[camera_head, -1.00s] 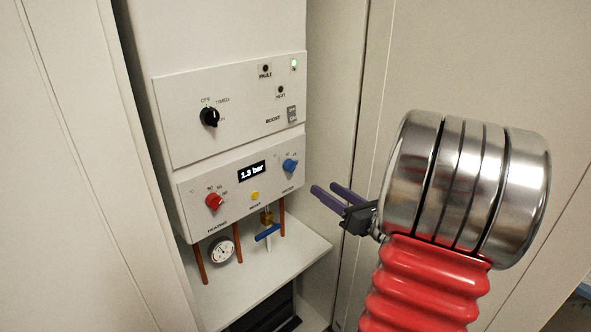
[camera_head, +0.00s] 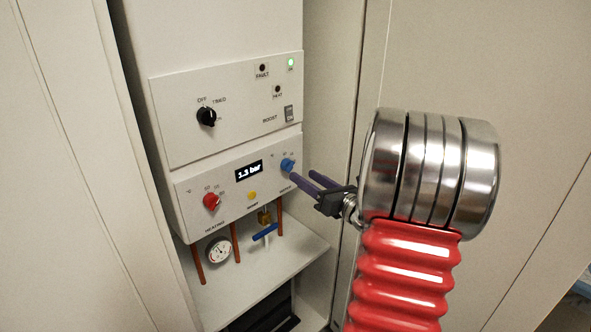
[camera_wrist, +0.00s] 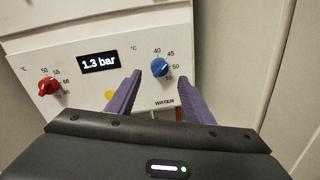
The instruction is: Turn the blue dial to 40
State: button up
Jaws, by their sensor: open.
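The blue dial (camera_head: 287,165) is on the right of the lower white panel. In the wrist view the blue dial (camera_wrist: 160,68) has marks 40, 45 and 50 around it, with WATER printed below; a lower mark is partly hidden. Where its pointer stands I cannot tell for sure. My gripper (camera_head: 303,176) is open and empty, its purple fingers pointing at the panel just right of and below the dial. In the wrist view my gripper's fingers (camera_wrist: 158,87) stand either side of the dial's lower part, with no clear contact.
A red dial (camera_wrist: 48,86) sits left of the display (camera_wrist: 100,62), which reads 1.3 bar. A yellow button (camera_head: 252,195) is between the dials. A black knob (camera_head: 206,117) is above. Copper pipes, a gauge (camera_head: 219,250) and a blue-handled valve (camera_head: 265,232) are below. A cabinet wall stands close on the right.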

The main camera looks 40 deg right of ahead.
aim_at(292, 168)
jog(key=w, duration=0.6)
jog(key=shift+w+d, duration=0.1)
jog(key=shift+w, duration=0.1)
jog(key=shift+c, duration=0.2)
